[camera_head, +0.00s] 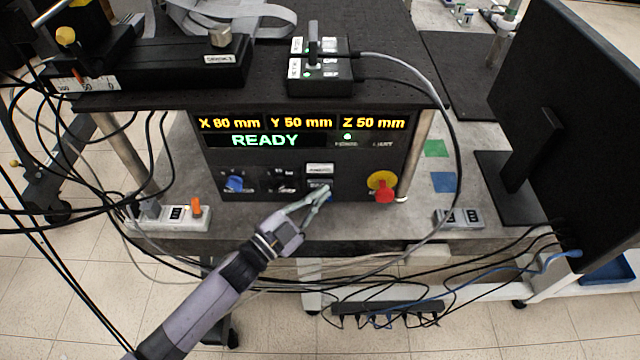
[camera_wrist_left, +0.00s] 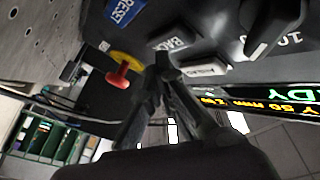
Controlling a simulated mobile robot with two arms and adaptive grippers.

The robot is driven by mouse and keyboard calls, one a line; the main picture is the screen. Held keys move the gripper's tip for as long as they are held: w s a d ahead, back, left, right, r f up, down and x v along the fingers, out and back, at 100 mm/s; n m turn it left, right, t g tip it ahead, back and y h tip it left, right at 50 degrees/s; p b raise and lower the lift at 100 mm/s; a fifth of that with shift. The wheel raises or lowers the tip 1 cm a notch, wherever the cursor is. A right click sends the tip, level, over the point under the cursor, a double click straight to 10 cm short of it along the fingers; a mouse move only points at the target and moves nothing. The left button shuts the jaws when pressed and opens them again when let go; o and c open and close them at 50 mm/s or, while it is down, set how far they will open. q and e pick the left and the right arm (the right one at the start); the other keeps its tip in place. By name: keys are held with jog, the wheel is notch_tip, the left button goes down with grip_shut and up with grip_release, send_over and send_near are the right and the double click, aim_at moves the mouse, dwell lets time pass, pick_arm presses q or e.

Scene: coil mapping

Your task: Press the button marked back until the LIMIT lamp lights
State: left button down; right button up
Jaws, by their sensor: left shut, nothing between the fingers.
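The black control panel (camera_head: 245,165) faces me under the bench top. The display (camera_head: 300,123) reads X 80, Y 50, Z 50 mm and READY. The LIMIT lamp's place (camera_head: 383,138) looks dark. My right gripper is out of view.
A red emergency stop (camera_head: 384,193) on yellow stands to the right. A lit lamp (camera_head: 347,137) is beside the LIMIT place. Rotary knobs (camera_head: 234,184) are on the left. Cables hang around the bench.

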pick_arm(q)
jog(key=shift+w, duration=0.45)
dwell(0.6)
dwell(0.4)
jog(key=shift+s, duration=0.85)
jog(key=shift+s+p, duration=0.2)
jog(key=shift+p, duration=0.15)
jog(key=s+p, duration=0.1)
jog(key=s, duration=0.3)
jog(key=shift+s, duration=0.3)
